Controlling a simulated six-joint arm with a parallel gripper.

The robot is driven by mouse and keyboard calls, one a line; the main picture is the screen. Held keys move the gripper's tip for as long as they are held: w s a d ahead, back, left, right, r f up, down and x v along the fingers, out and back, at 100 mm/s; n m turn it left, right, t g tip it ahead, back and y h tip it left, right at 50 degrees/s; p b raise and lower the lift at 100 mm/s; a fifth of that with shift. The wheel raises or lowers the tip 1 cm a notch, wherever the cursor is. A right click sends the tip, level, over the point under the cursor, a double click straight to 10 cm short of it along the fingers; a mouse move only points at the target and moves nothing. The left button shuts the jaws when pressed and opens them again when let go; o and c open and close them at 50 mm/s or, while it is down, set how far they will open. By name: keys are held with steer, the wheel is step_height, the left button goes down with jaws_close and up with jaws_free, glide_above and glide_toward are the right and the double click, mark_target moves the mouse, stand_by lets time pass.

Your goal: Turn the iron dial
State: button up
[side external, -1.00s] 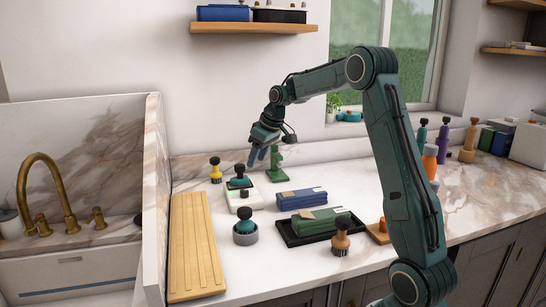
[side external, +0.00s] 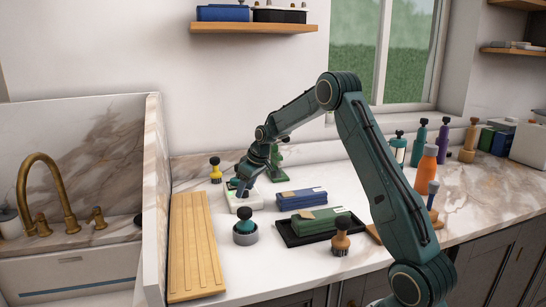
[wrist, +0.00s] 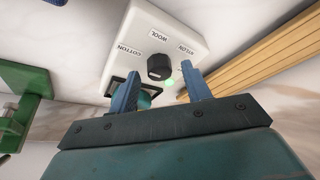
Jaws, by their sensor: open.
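The iron dial (wrist: 160,67) is a black round knob with a pale mark on a white box (wrist: 190,20). The face around it reads COTTON, WOOL and apparently NYLON, and a small green light glows beside the knob. In the side view the white box (side external: 252,202) stands on the counter, its dial mostly hidden by my gripper (side external: 243,188). In the wrist view my gripper (wrist: 162,70) is open, its two blue fingers on either side of the dial in the picture. I cannot tell whether they touch it.
A teal-knobbed piece in a dark frame (wrist: 119,85) lies close by the left finger. A green stand (wrist: 30,95) is at the left of the wrist view.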

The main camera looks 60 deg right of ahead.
steer(key=shift+w+f, duration=0.1)
steer(key=shift+f, duration=0.1)
steer(key=c, duration=1)
steer(key=shift+m, duration=0.4)
steer(key=m+h, duration=0.1)
steer(key=m, duration=0.1)
steer(key=m+h, duration=0.1)
steer(key=m, duration=0.2)
steer(key=shift+a+g, duration=0.2)
steer(key=shift+g, duration=0.1)
steer(key=m+h, duration=0.1)
steer(key=m, duration=0.2)
steer(key=m+g+h, duration=0.1)
steer(key=m, duration=0.2)
steer(key=shift+w, duration=0.15)
steer(key=shift+a+g, duration=0.1)
steer(key=shift+g, duration=0.2)
